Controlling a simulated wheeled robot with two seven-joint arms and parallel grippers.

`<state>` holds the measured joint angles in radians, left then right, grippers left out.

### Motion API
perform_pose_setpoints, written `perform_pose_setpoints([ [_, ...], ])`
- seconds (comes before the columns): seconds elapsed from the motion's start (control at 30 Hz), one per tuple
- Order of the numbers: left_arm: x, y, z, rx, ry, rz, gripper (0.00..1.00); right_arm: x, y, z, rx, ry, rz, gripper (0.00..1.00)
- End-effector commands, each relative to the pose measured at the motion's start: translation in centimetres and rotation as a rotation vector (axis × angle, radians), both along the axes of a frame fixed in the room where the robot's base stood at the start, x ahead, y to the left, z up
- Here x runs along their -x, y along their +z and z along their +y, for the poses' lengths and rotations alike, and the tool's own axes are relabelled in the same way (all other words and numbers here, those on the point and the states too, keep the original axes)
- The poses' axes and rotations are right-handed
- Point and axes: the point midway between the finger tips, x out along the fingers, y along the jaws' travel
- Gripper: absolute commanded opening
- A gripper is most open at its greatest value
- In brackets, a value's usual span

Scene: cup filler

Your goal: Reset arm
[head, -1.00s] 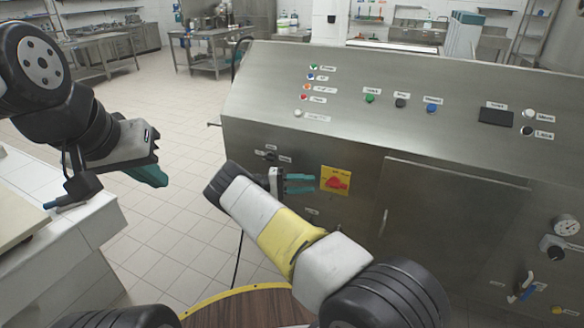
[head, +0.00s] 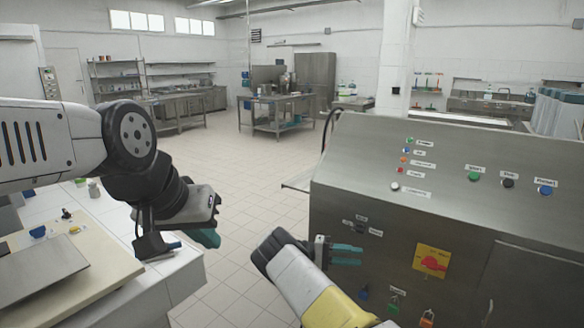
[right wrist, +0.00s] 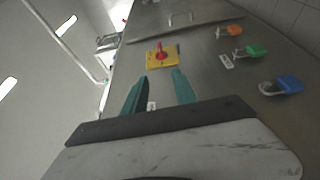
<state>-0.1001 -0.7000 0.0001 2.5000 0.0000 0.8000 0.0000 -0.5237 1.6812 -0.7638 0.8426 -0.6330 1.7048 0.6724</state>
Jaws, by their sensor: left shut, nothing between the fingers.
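My left gripper (head: 207,237) hangs at the left of the head view, over the edge of a white counter, with its teal fingers shut and empty. My right gripper (head: 347,255) is in front of the steel machine (head: 450,152), pointing right toward a red rotary switch on a yellow plate (head: 431,261). In the right wrist view its two teal fingers (right wrist: 160,92) stand apart with nothing between them. The yellow plate with the red knob (right wrist: 162,56) lies beyond the fingertips, apart from them.
Green, black and blue buttons (head: 508,183) line the machine's sloped panel. Padlocks in orange, green (right wrist: 257,51) and blue hang on its front. The white counter (head: 185,275) at left carries a board (head: 100,268) and small items. Tiled floor between counter and machine is clear.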

Motion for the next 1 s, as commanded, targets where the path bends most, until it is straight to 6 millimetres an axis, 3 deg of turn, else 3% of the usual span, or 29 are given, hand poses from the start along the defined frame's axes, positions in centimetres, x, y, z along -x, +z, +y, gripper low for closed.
perform_pose_setpoints([
  [0.57, 0.0, 0.0, 0.0, 0.000, 0.000, 0.000, 0.00, 0.9, 4.4, -3.3, -0.234, -0.119, -0.004, 0.34],
  [0.77, 0.0, 0.0, 0.0, 0.000, 0.000, 0.000, 0.00, 2.1, 7.2, -5.0, -0.413, -0.178, -0.017, 0.34],
  [1.0, 0.0, 0.0, 0.0, 0.000, 0.000, 0.000, 0.00, 5.5, 12.0, -6.1, -0.758, -0.224, -0.060, 0.34],
])
